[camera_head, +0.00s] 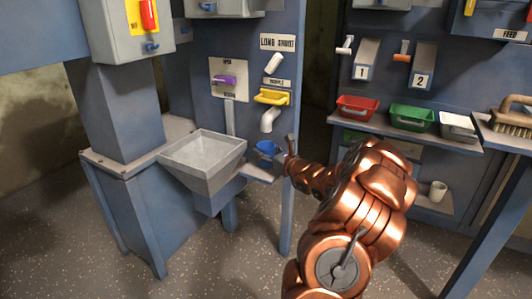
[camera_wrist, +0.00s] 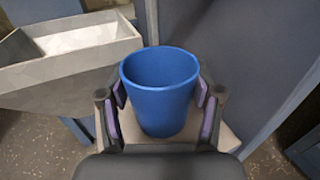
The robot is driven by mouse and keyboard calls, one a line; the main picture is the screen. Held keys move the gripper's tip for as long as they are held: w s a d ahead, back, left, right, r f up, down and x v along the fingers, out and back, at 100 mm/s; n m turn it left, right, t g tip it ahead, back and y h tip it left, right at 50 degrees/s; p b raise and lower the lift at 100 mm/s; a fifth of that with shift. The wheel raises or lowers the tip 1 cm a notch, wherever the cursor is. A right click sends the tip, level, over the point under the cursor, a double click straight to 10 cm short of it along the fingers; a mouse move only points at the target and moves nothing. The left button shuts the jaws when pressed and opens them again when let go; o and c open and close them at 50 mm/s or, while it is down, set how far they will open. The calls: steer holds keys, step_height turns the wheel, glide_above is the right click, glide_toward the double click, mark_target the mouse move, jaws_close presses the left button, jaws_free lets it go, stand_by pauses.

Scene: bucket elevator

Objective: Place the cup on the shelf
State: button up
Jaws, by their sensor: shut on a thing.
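A blue cup (camera_head: 267,147) is upright at the small ledge-like shelf (camera_head: 257,173) below the yellow tray and white spout. My gripper (camera_wrist: 161,94) is shut on the cup's sides, with purple pads against its wall. The cup (camera_wrist: 160,85) looks empty inside in the wrist view. A pale shelf surface (camera_wrist: 228,138) shows beneath it; I cannot tell whether the cup's base touches it. In the head view my gripper (camera_head: 282,147) is small and partly hidden by my arm.
A grey hopper (camera_head: 203,157) stands just left of the cup. A blue post (camera_head: 287,215) is close by. To the right, a shelf (camera_head: 455,140) bears red (camera_head: 357,108), green (camera_head: 412,117) and white (camera_head: 458,127) bins. A white cup (camera_head: 438,191) stands on a lower shelf.

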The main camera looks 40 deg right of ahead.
steer(key=shift+f, duration=0.2)
steer(key=o, duration=1.1)
steer(key=shift+r, duration=0.1)
